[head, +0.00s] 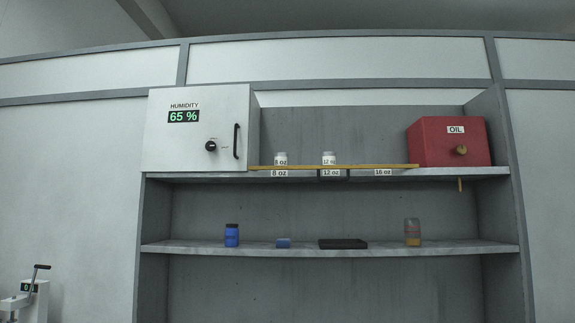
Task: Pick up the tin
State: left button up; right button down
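No thing in view is labelled as a tin, so I cannot tell for sure which one it is. A blue lidded container (231,235) stands upright at the left of the lower shelf (370,250). A clear container with amber contents (412,233) stands upright at the right of the same shelf. Neither of my grippers is in view, and nothing is seen touching these things.
A small blue block (283,243) and a flat black slab (343,244) lie between them. Above are a white humidity cabinet (220,110) reading 65 %, two white jars (329,158), a yellow bar (350,166) and a red OIL box (440,145). A lever device (30,298) stands lower left.

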aim_at(279, 159)
jog(key=i+j+u, duration=0.1)
jog(key=j, duration=0.3)
jog(key=i+j+u, duration=0.15)
jog(key=i+j, duration=0.15)
jog(key=i+j+u, duration=0.1)
jog(key=i+j, duration=0.15)
jog(key=j, duration=0.25)
